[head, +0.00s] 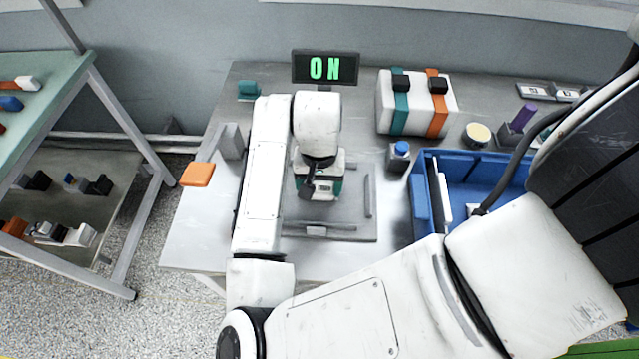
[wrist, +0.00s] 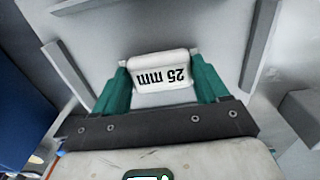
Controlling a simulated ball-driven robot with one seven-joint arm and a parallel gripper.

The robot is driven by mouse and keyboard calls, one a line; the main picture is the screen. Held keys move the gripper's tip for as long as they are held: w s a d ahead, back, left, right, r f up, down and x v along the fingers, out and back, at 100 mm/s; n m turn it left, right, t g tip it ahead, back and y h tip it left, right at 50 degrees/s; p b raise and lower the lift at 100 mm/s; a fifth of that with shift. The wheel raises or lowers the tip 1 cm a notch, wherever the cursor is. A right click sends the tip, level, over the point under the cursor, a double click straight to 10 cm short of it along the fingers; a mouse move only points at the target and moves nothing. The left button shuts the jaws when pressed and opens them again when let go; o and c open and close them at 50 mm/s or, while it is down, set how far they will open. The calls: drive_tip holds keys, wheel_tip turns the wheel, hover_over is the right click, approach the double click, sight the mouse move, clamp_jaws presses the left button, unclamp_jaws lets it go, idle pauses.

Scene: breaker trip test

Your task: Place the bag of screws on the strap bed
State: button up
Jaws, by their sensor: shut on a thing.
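A small white bag labelled "25 mm" (wrist: 161,68), which I take as the bag of screws, sits between the two teal fingers of my gripper (wrist: 161,84) in the wrist view. The gripper is shut on it. In the head view my gripper (head: 320,188) is over a grey plate with low raised rails (head: 352,229), which looks like the strap bed. The wrist view shows that plate (wrist: 105,45) and its rails behind the bag. The bag's underside is hidden, so I cannot tell whether it touches the plate. The head view does not clearly show the bag.
A lit "ON" sign (head: 325,68) stands at the back. A white block with teal and orange straps (head: 417,105) is behind right. An orange pad (head: 197,174) is at the left edge.

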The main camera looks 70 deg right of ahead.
sight(320, 189)
drive_tip(key=shift+f, duration=0.2)
drive_tip(key=o, duration=1.1)
wheel_tip(320, 189, up, 12)
drive_tip(key=shift+r+p, duration=0.15)
drive_tip(key=shift+p, duration=0.55)
